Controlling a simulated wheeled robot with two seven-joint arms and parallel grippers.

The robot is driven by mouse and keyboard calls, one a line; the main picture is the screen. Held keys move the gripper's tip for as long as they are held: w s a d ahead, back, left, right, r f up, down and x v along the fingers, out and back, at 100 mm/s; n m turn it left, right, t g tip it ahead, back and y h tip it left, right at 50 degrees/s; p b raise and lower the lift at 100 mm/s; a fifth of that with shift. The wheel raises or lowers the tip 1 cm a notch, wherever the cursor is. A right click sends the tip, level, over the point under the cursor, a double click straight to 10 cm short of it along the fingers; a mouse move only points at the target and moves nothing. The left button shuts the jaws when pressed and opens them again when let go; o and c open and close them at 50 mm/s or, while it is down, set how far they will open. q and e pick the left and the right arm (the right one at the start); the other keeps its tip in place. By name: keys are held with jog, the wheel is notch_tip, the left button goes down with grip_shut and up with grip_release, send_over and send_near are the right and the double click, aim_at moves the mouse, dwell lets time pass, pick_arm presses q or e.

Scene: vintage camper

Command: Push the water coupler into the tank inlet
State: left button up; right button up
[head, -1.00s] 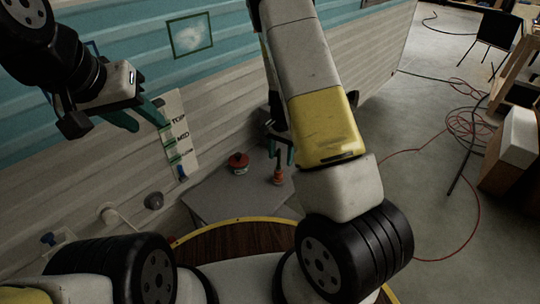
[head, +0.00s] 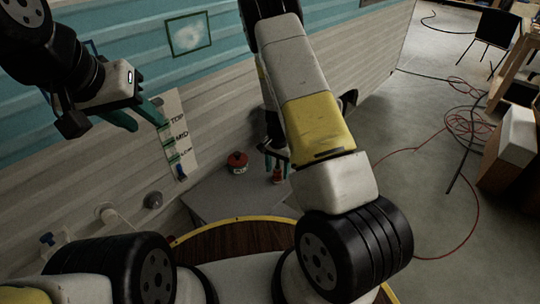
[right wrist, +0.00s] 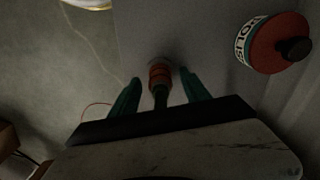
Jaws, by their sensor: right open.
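The water coupler (head: 277,176), a small orange-red upright piece, stands on a grey surface; it also shows in the right wrist view (right wrist: 159,76). My right gripper (head: 276,165) is open around its upper part, with a green finger on each side; in the right wrist view (right wrist: 160,80) gaps show between coupler and fingers. My left gripper (head: 150,126) is open and empty in front of the level strip on the camper wall. Round fittings sit low on the wall: a dark grey one (head: 153,200) and a pale one (head: 104,211). I cannot tell which is the tank inlet.
A red-topped round container (head: 237,163) stands left of the coupler on the grey surface (head: 215,199), and shows right of it in the right wrist view (right wrist: 280,42). A blue-handled fitting (head: 47,240) is at lower left. Red hose (head: 475,205) lies on the floor at right.

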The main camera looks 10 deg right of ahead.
jog(key=shift+f, duration=0.3)
jog(key=shift+c, duration=0.2)
grip_shut()
jog(key=shift+r, duration=0.1)
